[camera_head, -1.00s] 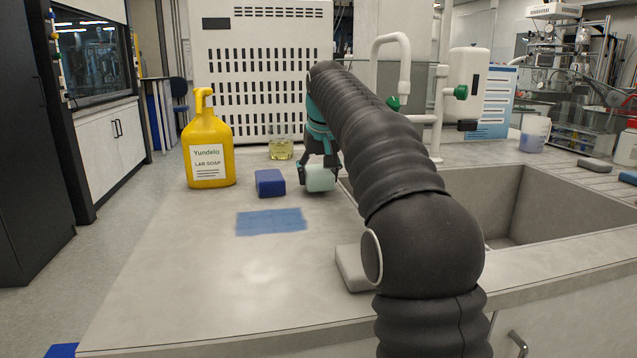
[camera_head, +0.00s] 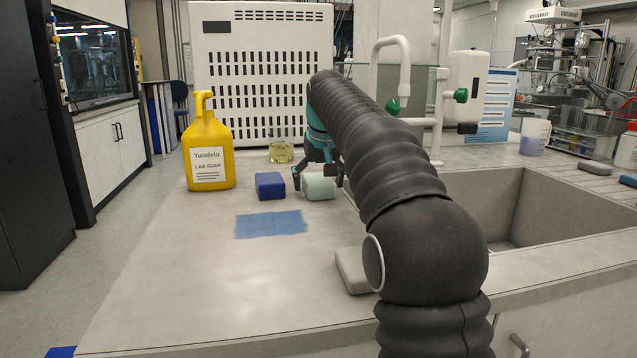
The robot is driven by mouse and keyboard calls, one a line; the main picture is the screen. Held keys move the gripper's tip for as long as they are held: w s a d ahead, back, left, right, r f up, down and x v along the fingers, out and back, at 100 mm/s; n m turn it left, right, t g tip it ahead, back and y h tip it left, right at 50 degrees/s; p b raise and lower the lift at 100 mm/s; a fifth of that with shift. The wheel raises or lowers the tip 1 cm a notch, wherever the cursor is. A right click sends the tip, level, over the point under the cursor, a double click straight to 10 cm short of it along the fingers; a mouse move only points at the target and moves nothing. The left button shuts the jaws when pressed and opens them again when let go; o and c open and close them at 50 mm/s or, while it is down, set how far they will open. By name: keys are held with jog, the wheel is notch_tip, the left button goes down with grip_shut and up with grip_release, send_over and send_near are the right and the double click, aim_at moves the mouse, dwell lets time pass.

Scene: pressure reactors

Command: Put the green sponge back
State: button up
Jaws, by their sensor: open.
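The pale green sponge (camera_head: 319,187) rests on the counter, just right of a dark blue sponge (camera_head: 270,186) and close to the sink's left edge. My gripper (camera_head: 318,180) is open around and just above the green sponge, with a finger on either side of its top. My arm hides part of the area right of the sponge. A flat blue cloth-like patch (camera_head: 271,224) lies on the counter in front of the two sponges.
A yellow soap bottle (camera_head: 208,150) stands at left, and a small glass of yellowish liquid (camera_head: 281,152) stands behind the sponges. A grey block (camera_head: 352,270) lies near the front. The sink (camera_head: 500,210) and white tap (camera_head: 391,70) are at right. The front-left counter is clear.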

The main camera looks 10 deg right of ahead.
jog(key=p+v, duration=0.1)
jog(key=v, duration=1.1)
jog(key=shift+p, duration=0.4)
